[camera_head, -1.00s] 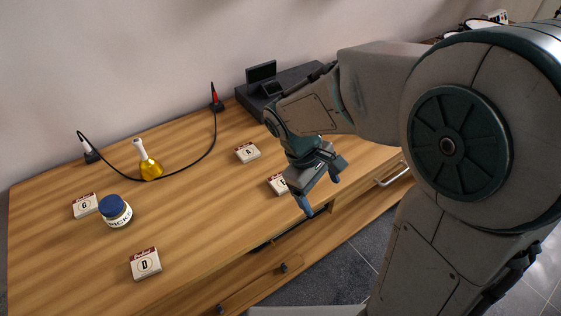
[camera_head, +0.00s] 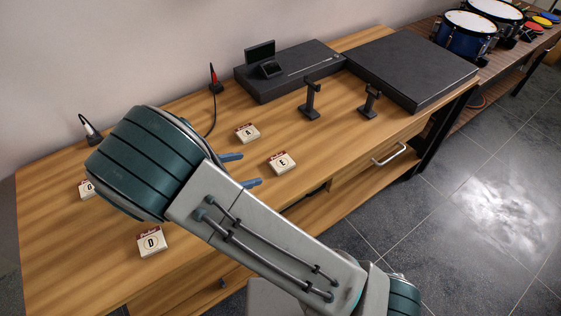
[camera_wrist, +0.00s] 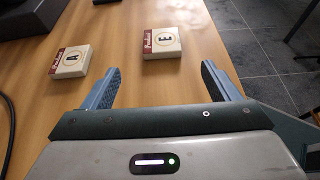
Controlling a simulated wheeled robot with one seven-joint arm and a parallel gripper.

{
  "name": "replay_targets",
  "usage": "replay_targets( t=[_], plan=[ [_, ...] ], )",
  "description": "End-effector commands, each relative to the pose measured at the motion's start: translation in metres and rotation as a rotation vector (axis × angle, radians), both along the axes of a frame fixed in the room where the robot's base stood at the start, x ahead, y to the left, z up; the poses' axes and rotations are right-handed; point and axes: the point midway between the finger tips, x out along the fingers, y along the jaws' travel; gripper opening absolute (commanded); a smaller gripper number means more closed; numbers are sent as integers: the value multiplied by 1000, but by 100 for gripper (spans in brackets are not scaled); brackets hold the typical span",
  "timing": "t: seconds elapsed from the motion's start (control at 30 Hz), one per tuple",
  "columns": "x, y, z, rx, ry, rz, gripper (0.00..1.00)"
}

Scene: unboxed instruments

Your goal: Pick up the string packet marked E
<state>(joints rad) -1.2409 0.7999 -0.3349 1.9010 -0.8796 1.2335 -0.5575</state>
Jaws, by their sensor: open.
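The string packet marked E (camera_head: 282,163) is a small white box with a dark red band, lying on the wooden table. It also shows in the wrist view (camera_wrist: 162,42), ahead of my open fingers and between their lines. My gripper (camera_head: 244,170) is open and empty, just left of the packet in the head view, with blue fingertips pointing toward it. In the wrist view my gripper (camera_wrist: 160,88) has its fingers wide apart, and the packet is not between them. My arm hides part of the table in the head view.
Packet A (camera_head: 247,133) lies close by, behind and left of E. Packet D (camera_head: 151,242) and packet G (camera_head: 87,189) lie further left. Two black stands (camera_head: 310,100) and black cases (camera_head: 412,68) are at the back right. The table is clear right of E.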

Motion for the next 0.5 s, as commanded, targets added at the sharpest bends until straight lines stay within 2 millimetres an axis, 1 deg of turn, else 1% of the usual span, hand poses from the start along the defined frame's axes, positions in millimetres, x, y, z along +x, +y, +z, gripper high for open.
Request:
replay_targets(
  t=[0.03, 0.2, 0.3, 0.5],
  plan=[
    [5, -10, -4, -2, 2, -4, 82],
    [21, -36, -17, -1, 2, -5, 82],
    [28, -46, -21, 0, 0, -4, 82],
    [34, -57, -25, 1, 3, -5, 82]
  ],
)
